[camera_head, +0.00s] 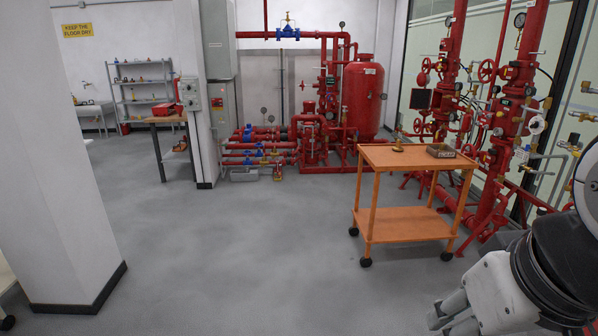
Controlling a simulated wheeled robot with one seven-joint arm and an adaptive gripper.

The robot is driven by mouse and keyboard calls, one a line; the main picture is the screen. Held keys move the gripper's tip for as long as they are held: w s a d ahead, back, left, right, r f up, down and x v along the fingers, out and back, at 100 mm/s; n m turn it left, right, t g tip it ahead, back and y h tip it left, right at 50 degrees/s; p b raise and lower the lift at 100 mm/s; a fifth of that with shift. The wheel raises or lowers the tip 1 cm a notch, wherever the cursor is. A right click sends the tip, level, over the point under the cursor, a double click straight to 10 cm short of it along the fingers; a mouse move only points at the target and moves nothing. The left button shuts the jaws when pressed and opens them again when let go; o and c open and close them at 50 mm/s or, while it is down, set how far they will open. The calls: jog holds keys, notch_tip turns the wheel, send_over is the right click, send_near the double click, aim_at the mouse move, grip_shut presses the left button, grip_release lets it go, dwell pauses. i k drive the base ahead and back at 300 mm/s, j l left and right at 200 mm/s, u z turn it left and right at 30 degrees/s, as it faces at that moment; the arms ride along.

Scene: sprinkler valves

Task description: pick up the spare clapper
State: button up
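A small brass-coloured piece (398,146) sits on the top shelf of an orange cart (378,155), left of a shallow dark tray (440,151) with small contents. Either could hold the spare clapper; the parts are too small to tell which is it. My arm enters at the lower right, in front of and below the cart. What looks like part of my gripper (452,312) is cut off by the bottom edge, well apart from the cart. Its fingertips are not clearly shown.
The cart stands on black wheels with an empty-looking lower shelf (410,225). Red valve risers (505,130) stand close behind it on the right. A white pillar (60,160) stands at the left. The grey floor (240,250) between is clear. A workbench (165,119) is farther back.

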aim_at(397, 148)
jog(key=i, duration=2.5)
jog(key=i+j+z, duration=0.1)
jog(key=i, duration=1.1)
jog(key=i+j, duration=0.1)
jog(key=i, duration=1.15)
